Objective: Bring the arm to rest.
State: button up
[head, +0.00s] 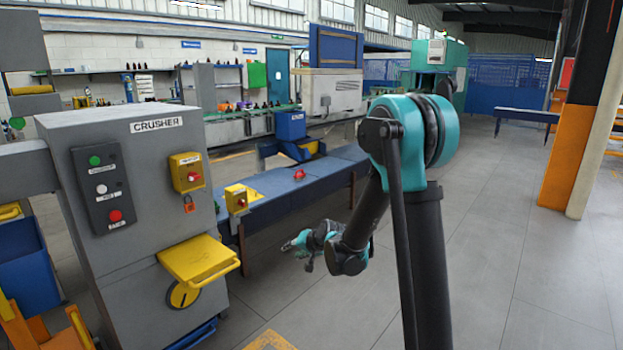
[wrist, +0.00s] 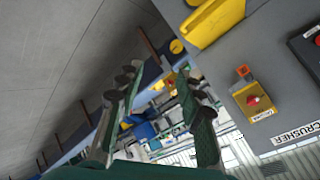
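My arm reaches forward and down in the head view, with my gripper (head: 290,245) low over the open floor, to the right of the crusher and in front of the long blue bench. In the wrist view, the two fingers of my gripper (wrist: 158,88) stand apart with nothing between them. The picture there is strongly tilted. No bottle is near the fingers.
The grey crusher (head: 130,243) stands at left with a yellow tray (head: 198,258) jutting out. The blue bench (head: 285,191) runs behind my gripper. An orange and black pillar (head: 572,150) stands at right. The grey floor (head: 480,260) between is clear.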

jog(key=s+d+f+n+g+h, duration=0.1)
jog(key=s+d+h, duration=0.2)
jog(key=s+d, duration=0.9)
jog(key=s+d+f+n+g+h, duration=0.1)
jog(key=s+d+g+h, duration=0.1)
jog(key=s+d, duration=1.1)
jog(key=s+h, duration=0.1)
jog(key=s, duration=0.5)
jog(key=shift+s+g+h, duration=0.3)
jog(key=shift+s, duration=0.1)
